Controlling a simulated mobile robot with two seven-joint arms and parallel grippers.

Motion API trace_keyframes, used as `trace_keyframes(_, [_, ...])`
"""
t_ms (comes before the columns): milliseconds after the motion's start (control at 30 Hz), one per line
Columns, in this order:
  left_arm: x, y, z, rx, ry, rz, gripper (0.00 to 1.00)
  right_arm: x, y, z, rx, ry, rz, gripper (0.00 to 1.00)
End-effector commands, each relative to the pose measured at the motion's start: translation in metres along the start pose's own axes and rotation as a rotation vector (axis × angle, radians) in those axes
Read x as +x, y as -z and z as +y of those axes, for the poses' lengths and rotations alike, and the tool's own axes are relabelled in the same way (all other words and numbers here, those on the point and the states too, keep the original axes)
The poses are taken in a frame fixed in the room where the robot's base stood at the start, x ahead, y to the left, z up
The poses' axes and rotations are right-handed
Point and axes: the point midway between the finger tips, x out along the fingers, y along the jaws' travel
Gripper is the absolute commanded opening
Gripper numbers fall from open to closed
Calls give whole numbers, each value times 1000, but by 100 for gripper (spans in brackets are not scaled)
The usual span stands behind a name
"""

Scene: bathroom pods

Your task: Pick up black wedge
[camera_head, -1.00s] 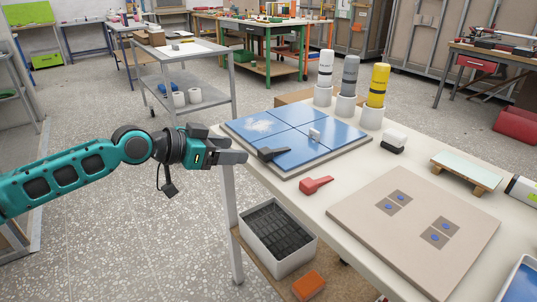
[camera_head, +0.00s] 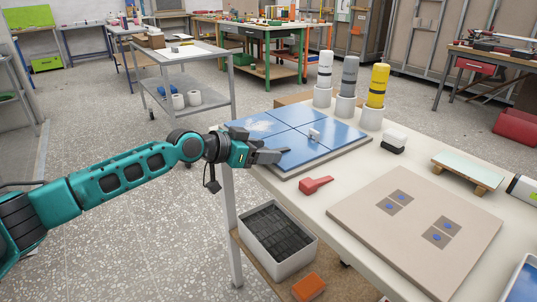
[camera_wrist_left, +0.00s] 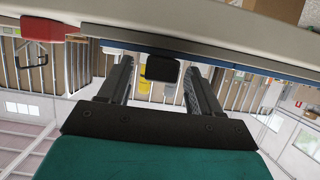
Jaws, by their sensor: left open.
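The black wedge (camera_wrist_left: 162,69) shows in the left wrist view as a dark block between my two fingers, with a gap on each side. In the head view it lies at the near left edge of the blue tiled panel, and my gripper hides most of it. My left gripper (camera_head: 274,156) is open and level with the wedge, its fingers reaching over the panel edge. My right gripper is not in view.
A red wedge (camera_head: 316,185) lies on the white table near the panel (camera_head: 300,141). A small white piece stands on the panel. A beige board (camera_head: 415,245) lies front right. A crate (camera_head: 277,240) of dark pieces sits below, beside the table leg.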

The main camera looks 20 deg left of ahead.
Motion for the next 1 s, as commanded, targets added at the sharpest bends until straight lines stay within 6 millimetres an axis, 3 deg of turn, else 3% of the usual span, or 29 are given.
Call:
trace_keyframes(100, [0,0,0,0,0,0,62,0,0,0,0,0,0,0])
trace_keyframes(667, [-1,0,0,0,0,0,9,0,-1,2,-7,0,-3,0])
trace_keyframes(1000, [-4,10,0,2,0,2,9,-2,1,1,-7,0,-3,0])
